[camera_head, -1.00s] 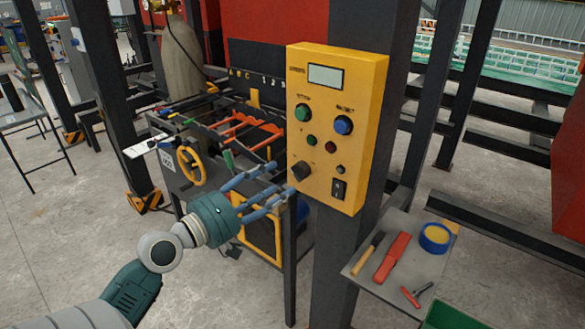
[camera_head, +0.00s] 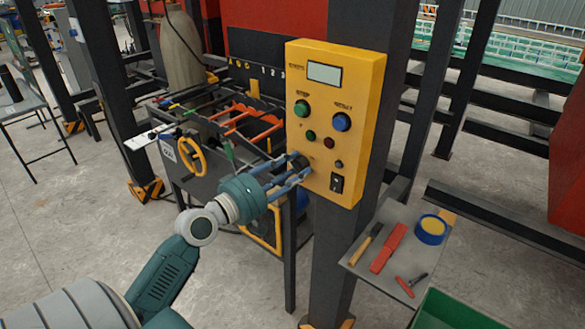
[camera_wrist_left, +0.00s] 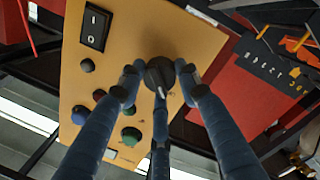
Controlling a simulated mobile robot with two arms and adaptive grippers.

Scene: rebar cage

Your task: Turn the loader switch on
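The yellow control panel (camera_head: 318,140) is fixed to a dark post and also fills much of the left wrist view (camera_wrist_left: 130,40). It carries a black rotary knob (camera_head: 297,160) at its lower left and a black rocker switch (camera_head: 337,184) at its lower right. The left wrist view shows the knob (camera_wrist_left: 159,75) with a pale pointer line and the rocker switch (camera_wrist_left: 96,28) marked I and O. My left gripper (camera_head: 297,174) is at the knob, its fingertips spread around it with small gaps visible; contact is unclear. My right gripper is not in view.
Green and blue buttons (camera_head: 341,122) and smaller buttons sit above the knob. A grey shelf (camera_head: 365,268) at the lower right holds tools and blue tape (camera_head: 432,229). A machine with a yellow handwheel (camera_head: 190,157) stands behind my left arm.

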